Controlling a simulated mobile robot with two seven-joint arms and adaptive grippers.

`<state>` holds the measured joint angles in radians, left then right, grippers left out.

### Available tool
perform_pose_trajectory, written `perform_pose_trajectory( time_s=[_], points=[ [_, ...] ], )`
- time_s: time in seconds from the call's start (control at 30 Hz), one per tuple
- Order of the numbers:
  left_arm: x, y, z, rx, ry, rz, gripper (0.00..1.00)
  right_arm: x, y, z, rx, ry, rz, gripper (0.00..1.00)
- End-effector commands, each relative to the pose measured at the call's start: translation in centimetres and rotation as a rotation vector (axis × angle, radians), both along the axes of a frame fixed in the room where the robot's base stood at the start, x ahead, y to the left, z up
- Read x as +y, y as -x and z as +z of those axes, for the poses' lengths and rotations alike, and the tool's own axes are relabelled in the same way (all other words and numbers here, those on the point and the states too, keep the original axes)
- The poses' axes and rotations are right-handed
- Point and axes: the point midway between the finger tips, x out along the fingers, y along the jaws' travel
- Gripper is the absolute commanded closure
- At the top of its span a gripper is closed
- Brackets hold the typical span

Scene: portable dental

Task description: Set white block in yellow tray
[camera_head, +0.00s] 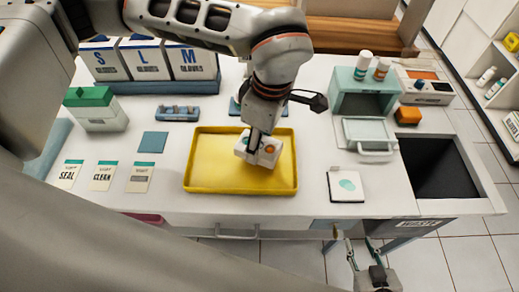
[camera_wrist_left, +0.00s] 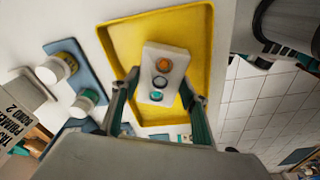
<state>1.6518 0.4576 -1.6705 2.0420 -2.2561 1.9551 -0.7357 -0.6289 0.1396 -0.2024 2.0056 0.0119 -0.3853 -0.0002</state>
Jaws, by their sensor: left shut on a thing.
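The white block (camera_head: 243,150) has round orange and dark spots on its face and is over the yellow tray (camera_head: 205,182), right of its middle. My left gripper (camera_head: 261,143) comes down from above and is shut on the block. In the left wrist view the block (camera_wrist_left: 152,55) sits between the two fingers (camera_wrist_left: 158,98), with the yellow tray (camera_wrist_left: 197,25) behind it. I cannot tell whether the block touches the tray floor. My right gripper (camera_head: 356,246) is open and empty in front of the table's front edge, away from the tray.
Glove boxes (camera_head: 152,62) stand at the back left. A green-lidded box (camera_head: 95,108), a blue square (camera_head: 153,142) and several label cards (camera_head: 101,176) lie left of the tray. A teal sterilizer-like box (camera_head: 352,88) and a dark bin opening (camera_head: 437,167) are on the right.

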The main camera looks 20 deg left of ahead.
Motion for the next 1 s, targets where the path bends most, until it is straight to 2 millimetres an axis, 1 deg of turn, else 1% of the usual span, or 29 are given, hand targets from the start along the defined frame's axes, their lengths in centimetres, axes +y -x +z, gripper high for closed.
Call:
perform_pose_trajectory(
  time_s=[0.2,0.27,0.53,0.67,0.7,0.73,1.0],
  points=[
    [0.0,0.1,-3.2,0.006,-0.001,0.000,0.86,-0.1,0.1,-0.5,0.004,0.004,0.000,0.68],
    [0.0,0.1,-3.8,0.004,0.000,-0.001,0.86,-0.2,0.1,-0.5,0.005,0.004,0.000,0.68],
    [0.0,0.0,-3.8,0.001,0.000,0.000,0.86,-0.2,0.2,-0.5,0.006,0.005,0.000,0.68],
    [0.0,0.0,-4.2,0.001,0.000,0.000,0.86,-0.2,0.5,-0.8,0.012,0.005,0.000,0.68],
    [0.0,0.0,-4.1,0.001,-0.001,0.000,0.46,-0.1,0.6,-0.8,0.012,0.005,0.000,0.68],
    [0.0,0.0,-4.1,0.001,0.000,0.000,0.39,-0.1,0.6,-0.8,0.013,0.005,0.000,0.68],
    [0.0,0.0,-4.1,0.001,-0.001,0.000,0.39,-0.1,0.8,-0.8,0.015,0.005,0.000,0.68]
  ],
)
